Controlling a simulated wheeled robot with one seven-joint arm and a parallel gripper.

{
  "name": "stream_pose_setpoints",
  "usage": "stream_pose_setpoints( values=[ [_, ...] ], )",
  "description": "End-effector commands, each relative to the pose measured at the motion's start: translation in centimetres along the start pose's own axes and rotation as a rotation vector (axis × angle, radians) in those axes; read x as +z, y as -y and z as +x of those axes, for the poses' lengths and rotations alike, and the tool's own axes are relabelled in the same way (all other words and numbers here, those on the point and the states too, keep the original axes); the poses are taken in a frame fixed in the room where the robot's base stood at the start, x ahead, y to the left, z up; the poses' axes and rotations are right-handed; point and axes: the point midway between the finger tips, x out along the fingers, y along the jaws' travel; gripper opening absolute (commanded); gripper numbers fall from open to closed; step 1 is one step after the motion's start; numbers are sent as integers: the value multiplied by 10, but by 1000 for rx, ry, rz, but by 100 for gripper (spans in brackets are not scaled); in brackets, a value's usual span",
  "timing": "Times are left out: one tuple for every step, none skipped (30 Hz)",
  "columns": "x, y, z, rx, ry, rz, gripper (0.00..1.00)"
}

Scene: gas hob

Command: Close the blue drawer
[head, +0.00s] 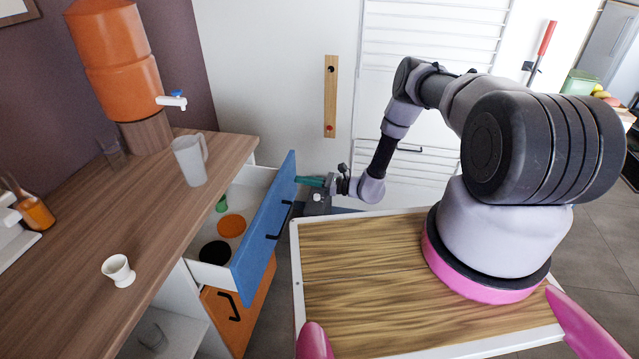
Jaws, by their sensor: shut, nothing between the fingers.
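The blue drawer (262,238) stands pulled out from the white cabinet under the wooden counter, its blue front facing right.
An orange drawer front (243,310) sits below the blue one. The counter (110,215) holds a pitcher (190,160), a small white cup (118,270) and an orange dispenser (120,65). My wooden-topped base stands right of the drawer with a narrow floor gap between.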

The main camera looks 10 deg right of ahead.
Motion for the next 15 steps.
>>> stream_pose_setpoints(
  values=[
    [0,-1,16,2,2,-1,0],
    [0,-1,24,3,2,0,0],
    [0,-1,35,2,2,-1,0],
    [0,-1,42,2,3,0,0],
    [0,-2,50,3,2,0,0],
    [0,-1,60,2,2,0,0],
    [0,-1,67,2,2,-1,0],
    [0,-1,73,2,2,-1,0],
    [0,-1,82,2,2,0,0],
    [0,-1,88,2,2,-1,0],
    [0,-1,93,2,2,-2,0],
    [0,-1,100,1,2,0,0],
    [0,-1,105,1,1,0,0],
    [0,-1,109,1,1,-1,0],
    [0,-1,115,1,1,0,0]
  ],
)
